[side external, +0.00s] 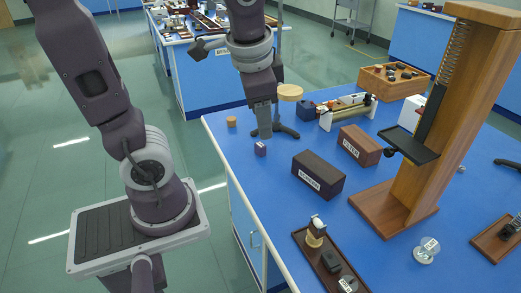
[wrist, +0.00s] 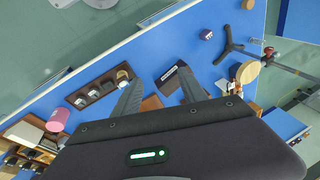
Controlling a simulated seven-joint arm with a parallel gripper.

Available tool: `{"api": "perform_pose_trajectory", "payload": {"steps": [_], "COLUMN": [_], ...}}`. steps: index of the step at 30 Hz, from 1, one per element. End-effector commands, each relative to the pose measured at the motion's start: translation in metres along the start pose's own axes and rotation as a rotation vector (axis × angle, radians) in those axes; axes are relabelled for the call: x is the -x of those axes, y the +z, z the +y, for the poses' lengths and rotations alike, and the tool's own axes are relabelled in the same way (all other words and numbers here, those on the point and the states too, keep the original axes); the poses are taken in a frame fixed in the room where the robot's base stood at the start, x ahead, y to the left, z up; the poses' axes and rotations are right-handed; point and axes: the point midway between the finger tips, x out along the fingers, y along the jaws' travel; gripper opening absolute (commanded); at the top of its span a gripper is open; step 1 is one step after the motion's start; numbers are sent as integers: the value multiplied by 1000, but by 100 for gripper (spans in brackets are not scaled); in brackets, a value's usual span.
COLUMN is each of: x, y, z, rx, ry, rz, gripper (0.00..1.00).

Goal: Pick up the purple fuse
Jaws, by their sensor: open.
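A small purple block with a pale mark, which I take for the purple fuse (side external: 260,148), stands on the blue bench near its left edge. In the wrist view the fuse (wrist: 206,33) is near the top, beyond my fingertips and left of the black tripod foot. My gripper (side external: 263,130) points down above the bench close to the fuse and appears in front of the tripod stand. The fuse is not between the fingers.
A black tripod stand (side external: 283,131) with a wooden disc (side external: 290,92) is right behind the gripper. A dark labelled box (side external: 318,174) and a brown FILTER box (side external: 359,146) stand to the right. A dark tray (side external: 304,243) lies at the front. A tall wooden stand (side external: 456,110) is farther right.

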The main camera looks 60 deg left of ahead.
Motion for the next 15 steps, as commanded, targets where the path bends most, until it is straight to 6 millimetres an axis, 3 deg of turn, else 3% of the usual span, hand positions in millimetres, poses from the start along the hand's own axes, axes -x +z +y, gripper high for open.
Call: {"api": "perform_pose_trajectory", "payload": {"steps": [3, 7, 12, 15], "x": [-58, -136, -247, -298], "y": [-29, -48, -51, -45], "z": [-42, -86, -129, -143], "rx": [-211, -483, -875, -1064], "ry": [-95, -189, -273, -300], "rz": [-214, -449, -735, -855], "gripper": [50, 50, 50, 50]}}
